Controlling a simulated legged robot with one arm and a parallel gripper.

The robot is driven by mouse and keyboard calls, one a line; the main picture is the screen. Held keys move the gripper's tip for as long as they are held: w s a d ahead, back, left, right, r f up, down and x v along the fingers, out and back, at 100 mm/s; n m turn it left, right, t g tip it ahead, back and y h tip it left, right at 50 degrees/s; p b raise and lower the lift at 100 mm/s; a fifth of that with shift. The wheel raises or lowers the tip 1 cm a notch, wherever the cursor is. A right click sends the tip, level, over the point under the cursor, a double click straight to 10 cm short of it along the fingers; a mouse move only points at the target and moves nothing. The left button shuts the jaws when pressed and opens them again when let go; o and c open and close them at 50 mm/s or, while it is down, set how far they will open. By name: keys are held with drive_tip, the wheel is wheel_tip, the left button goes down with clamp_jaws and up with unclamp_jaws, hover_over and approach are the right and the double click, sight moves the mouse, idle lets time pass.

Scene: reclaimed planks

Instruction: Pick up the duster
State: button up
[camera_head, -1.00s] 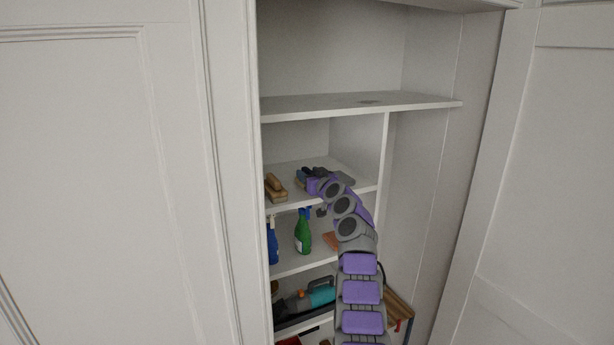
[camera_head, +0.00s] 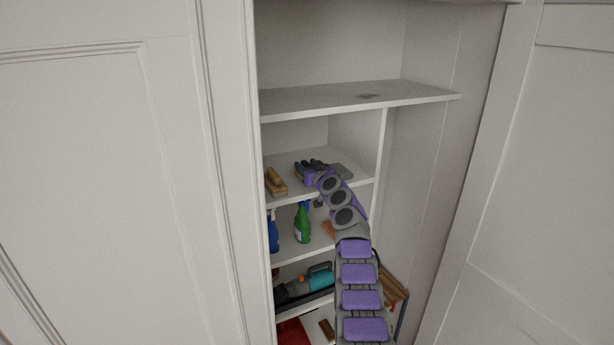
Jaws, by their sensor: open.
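My arm reaches into the open cupboard, and my gripper (camera_head: 307,166) is open over the upper small shelf (camera_head: 345,158). Its fingers are small and dark in this view. Something dark blue and wooden lies close by them, partly covered by the gripper. I cannot tell whether this is the duster or whether the fingers touch it. A wooden brush-like block (camera_head: 276,182) lies at the left front of the same shelf, apart from my gripper. A flat grey thing (camera_head: 343,170) lies behind and to the right of my wrist.
Above is a long shelf (camera_head: 340,100); an upright divider (camera_head: 380,150) stands at right. Below are a green bottle (camera_head: 302,225), a blue bottle (camera_head: 273,235), a teal tool (camera_head: 320,277) and a red thing (camera_head: 292,333). White doors (camera_head: 110,180) flank the opening.

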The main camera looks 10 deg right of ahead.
drive_tip(key=shift+d, duration=0.45)
drive_tip(key=c, duration=0.5)
drive_tip(key=shift+a, duration=0.1)
drive_tip(key=c, duration=0.5)
drive_tip(key=shift+a, duration=0.15)
drive_tip(key=shift+r, duration=0.1)
